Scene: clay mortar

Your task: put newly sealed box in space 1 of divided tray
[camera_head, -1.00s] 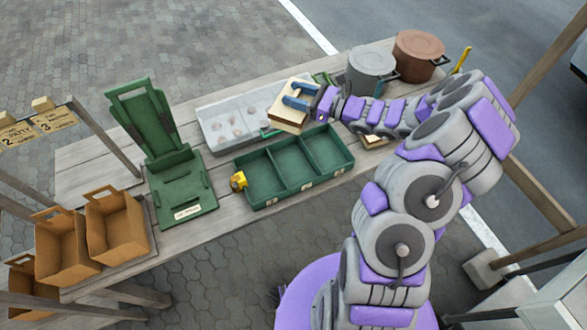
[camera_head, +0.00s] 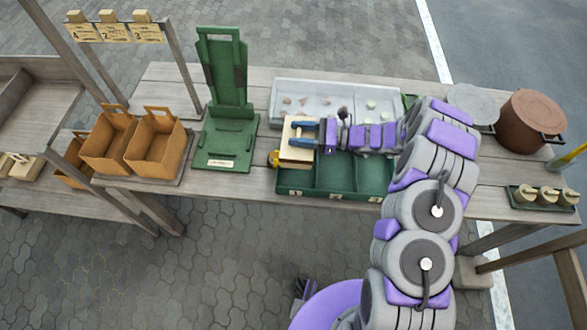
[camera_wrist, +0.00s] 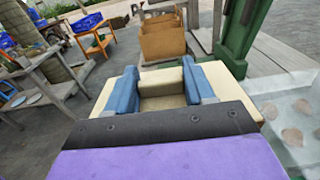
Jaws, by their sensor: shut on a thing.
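A cream box (camera_head: 298,153) is held in my gripper (camera_head: 303,142), whose blue fingers are shut on it. In the head view the box is over the left compartment of the green divided tray (camera_head: 340,194). It hides most of that compartment, and I cannot tell whether it touches the tray. The middle and right compartments look empty, the right one partly covered by my arm. In the wrist view the cream box (camera_wrist: 85,110) lies below and around the blue fingers (camera_wrist: 164,88).
A yellow object (camera_head: 273,159) sits at the tray's left end. A green press-like stand (camera_head: 226,140) is to the left, then brown open boxes (camera_head: 155,142). A clear tray (camera_head: 330,95) lies behind. Pots (camera_head: 530,120) stand at the right.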

